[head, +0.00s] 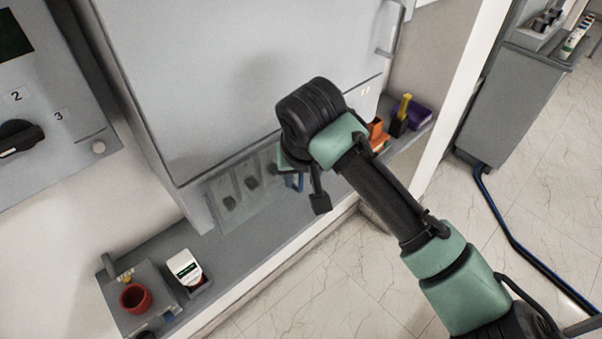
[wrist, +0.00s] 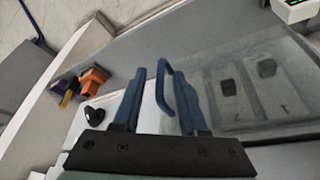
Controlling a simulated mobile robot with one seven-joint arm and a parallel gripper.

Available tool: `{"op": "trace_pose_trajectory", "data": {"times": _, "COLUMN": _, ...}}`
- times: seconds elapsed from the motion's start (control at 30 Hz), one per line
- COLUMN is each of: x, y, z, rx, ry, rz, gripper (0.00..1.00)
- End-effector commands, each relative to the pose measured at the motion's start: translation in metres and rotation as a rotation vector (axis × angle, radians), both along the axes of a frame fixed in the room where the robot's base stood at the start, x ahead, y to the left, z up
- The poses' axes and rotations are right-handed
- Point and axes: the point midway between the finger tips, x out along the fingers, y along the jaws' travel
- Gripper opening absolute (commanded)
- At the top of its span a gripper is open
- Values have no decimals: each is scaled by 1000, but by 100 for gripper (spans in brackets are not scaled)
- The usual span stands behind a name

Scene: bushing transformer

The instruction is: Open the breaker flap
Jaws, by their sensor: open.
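The breaker flap (head: 243,188) is a clear, tilted panel low on the grey cabinet, with dark breaker switches showing through it. In the wrist view the flap (wrist: 235,62) fills the right side, with switches labelled 1 and 2 behind it. A thin blue loop handle (wrist: 163,72) stands at the flap's left end. My gripper (wrist: 160,82) is open, its two blue fingers pointing towards the flap edge. The handle appears between the fingers, close to the right one; contact cannot be told. In the head view my gripper (head: 293,182) is mostly hidden behind my wrist.
A grey ledge (head: 225,240) runs below the cabinet. A control panel with a black knob (head: 18,138) is at left. Floor is clear below.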

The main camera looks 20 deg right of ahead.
Motion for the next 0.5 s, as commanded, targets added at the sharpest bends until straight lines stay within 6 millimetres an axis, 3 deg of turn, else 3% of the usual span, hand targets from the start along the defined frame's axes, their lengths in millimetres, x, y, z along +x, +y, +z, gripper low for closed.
{"op": "trace_pose_trajectory", "data": {"times": 0.43, "x": 5, "y": -1, "z": -11, "rx": 0, "ry": -2, "rz": 0, "gripper": 42}}
{"op": "trace_pose_trajectory", "data": {"times": 0.5, "x": 5, "y": -1, "z": -11, "rx": 0, "ry": -2, "rz": 0, "gripper": 30}}
